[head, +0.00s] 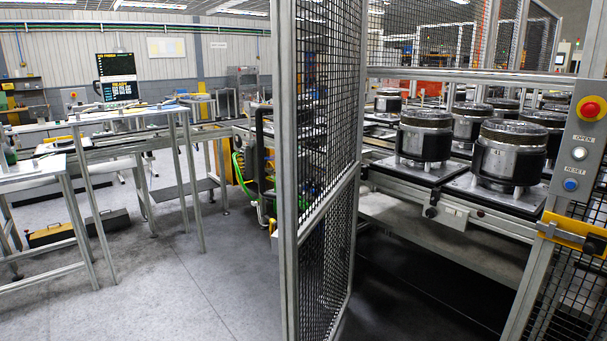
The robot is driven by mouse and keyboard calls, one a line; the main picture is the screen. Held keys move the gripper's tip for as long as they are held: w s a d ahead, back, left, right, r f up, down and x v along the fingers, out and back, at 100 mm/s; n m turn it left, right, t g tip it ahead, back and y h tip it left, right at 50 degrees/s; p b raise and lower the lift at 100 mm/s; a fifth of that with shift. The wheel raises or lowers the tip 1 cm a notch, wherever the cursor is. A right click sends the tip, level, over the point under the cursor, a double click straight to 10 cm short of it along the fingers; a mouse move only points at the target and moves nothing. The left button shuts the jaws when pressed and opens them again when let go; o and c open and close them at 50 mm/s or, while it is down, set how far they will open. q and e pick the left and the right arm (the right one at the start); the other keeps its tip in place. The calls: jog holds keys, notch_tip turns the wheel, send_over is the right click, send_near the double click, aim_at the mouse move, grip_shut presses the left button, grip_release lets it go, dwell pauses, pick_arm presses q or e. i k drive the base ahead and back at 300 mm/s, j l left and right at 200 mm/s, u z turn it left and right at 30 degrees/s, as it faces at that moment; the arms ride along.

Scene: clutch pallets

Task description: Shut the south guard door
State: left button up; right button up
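A guard door (322,140) of black mesh in a grey metal frame stands open in the middle of the head view, swung out towards me. Its near upright edge is close to me, and the doorway to its right is open. On the right, the fixed post (540,270) carries a yellow latch (570,236) with a black part. Above the latch are a red emergency button (591,108) on yellow, a white OPEN button (579,153) and a blue RESET button (571,184). Neither gripper shows in the head view.
Behind the doorway, several silver and black clutch units (510,152) stand on pallets on a conveyor (455,222). Left of the door are metal tables (130,113), a screen (117,78) and a low box (50,235). The grey floor (200,280) left of the door is clear.

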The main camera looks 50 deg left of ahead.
aim_at(292, 231)
jog(key=j+u, duration=0.2)
jog(key=j, duration=1.2)
jog(key=j+u, duration=0.2)
jog(key=j, duration=1.15)
jog(key=i, duration=0.05)
